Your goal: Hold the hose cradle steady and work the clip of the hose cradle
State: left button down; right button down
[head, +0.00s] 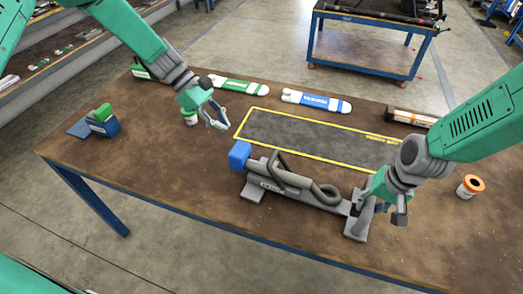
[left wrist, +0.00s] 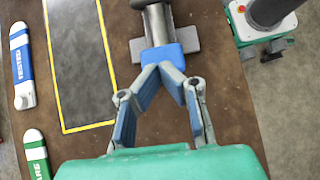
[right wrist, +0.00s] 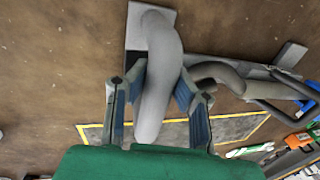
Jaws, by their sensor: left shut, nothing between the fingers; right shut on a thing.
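The grey hose cradle (head: 292,190) lies on the brown table with a looped grey hose on it. Its blue clip (head: 240,154) is at its left end, and also shows in the left wrist view (left wrist: 172,54). My left gripper (head: 222,124) is shut and empty, above and left of the clip; its fingertips overlap the clip's edge in the left wrist view (left wrist: 165,68), but in the head view they are apart from it. My right gripper (right wrist: 160,80) is shut around a thick grey upright part at the cradle's right end (right wrist: 158,45).
A yellow-outlined dark mat (head: 300,136) lies behind the cradle. Green (head: 238,86) and blue (head: 316,102) labelled tools lie at the back. An orange-topped can (head: 470,186) stands right, a blue-green block (head: 102,122) left. The front left table is clear.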

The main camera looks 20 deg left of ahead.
pick_arm(q)
jog(key=x, duration=0.9)
jog(key=shift+d+r, duration=0.3)
jog(key=shift+d, duration=0.1)
jog(key=d, duration=0.3)
jog(key=shift+d+f, duration=0.2)
jog(key=shift+f, duration=0.05)
jog(key=shift+d, duration=0.5)
